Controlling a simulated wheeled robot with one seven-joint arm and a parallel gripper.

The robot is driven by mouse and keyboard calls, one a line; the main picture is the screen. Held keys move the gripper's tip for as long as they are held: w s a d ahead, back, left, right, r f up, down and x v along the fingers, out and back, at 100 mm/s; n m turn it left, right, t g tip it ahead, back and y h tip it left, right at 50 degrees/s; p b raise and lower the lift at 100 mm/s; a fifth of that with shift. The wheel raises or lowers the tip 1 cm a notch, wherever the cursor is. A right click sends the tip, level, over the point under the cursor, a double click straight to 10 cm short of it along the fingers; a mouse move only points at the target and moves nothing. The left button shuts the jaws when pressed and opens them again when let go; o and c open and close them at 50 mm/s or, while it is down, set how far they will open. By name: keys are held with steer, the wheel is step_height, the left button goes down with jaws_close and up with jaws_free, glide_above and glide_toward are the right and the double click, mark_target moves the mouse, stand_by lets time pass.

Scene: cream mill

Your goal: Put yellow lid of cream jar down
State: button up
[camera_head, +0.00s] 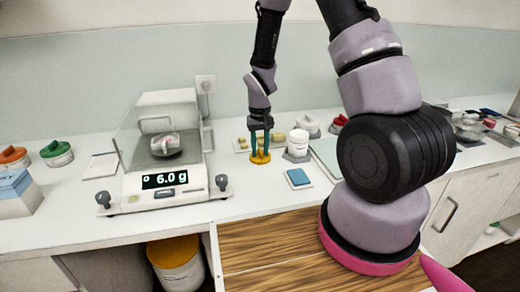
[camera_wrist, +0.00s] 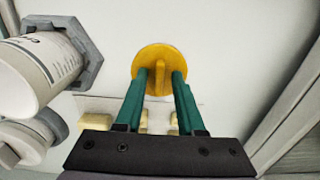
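The yellow lid (camera_head: 260,158) is a round disc with a raised bar. It lies flat on the white counter, right of the scale. In the wrist view the lid (camera_wrist: 150,60) is between and beyond my fingertips. My gripper (camera_head: 260,146) points down over it with teal fingers. In the wrist view my gripper (camera_wrist: 160,78) has a finger on each side of the bar, with a narrow gap showing on both sides, so it looks open. A white open-looking jar (camera_head: 298,139) stands in a grey holder to the right; its printed side shows in the wrist view (camera_wrist: 45,62).
A scale (camera_head: 165,180) reading 6.0 g stands left, with a small dish on its pan. A blue pad (camera_head: 299,177) lies in front right of the lid. Small beige blocks (camera_head: 243,143) lie behind it. More jars stand right.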

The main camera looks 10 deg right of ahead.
step_height(320, 180, up, 13)
step_height(320, 180, up, 17)
steer(key=m+t+y, duration=0.1)
steer(key=m+t, duration=0.1)
steer(key=t, duration=0.2)
glide_above(260, 151)
steer(key=s+d, duration=0.4)
steer(key=s, duration=0.3)
steer(key=s+d+r+m+t+y, duration=0.1)
steer(key=s+r+m+t, duration=0.1)
steer(key=s+r, duration=0.6)
steer(key=s+t, duration=0.1)
steer(key=s, duration=0.3)
steer(key=shift+d+r, duration=0.2)
steer(key=shift+d, duration=0.2)
